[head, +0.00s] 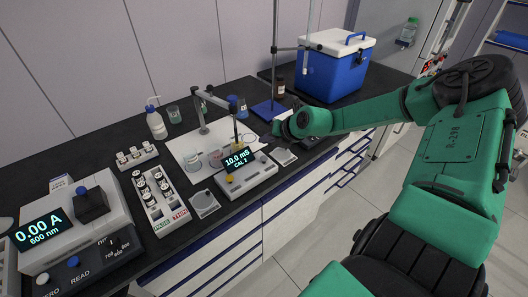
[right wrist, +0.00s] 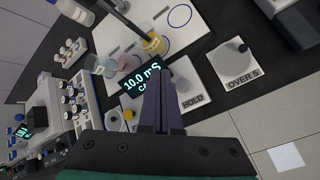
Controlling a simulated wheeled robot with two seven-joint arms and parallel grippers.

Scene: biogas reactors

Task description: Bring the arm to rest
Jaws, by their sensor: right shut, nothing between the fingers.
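My right arm (head: 462,140) is green and reaches in from the right, stretched out over the bench. My right gripper (head: 268,139) is at its far end, above the bench just right of the meter (head: 247,181) that reads 10.0 mS. In the right wrist view the dark fingers of my right gripper (right wrist: 164,98) are closed together with nothing between them. They lie in front of the meter's display (right wrist: 142,82) and a plate marked HOLD (right wrist: 193,99); I cannot tell the gap. My left gripper is not in view.
A white mat (head: 200,148) with beakers and a probe stand (head: 203,128) lies behind the meter. A blue cooler (head: 334,70) stands at the back right. A vial rack (head: 161,200) and a photometer (head: 75,228) stand left. The floor (head: 300,262) before the drawers is clear.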

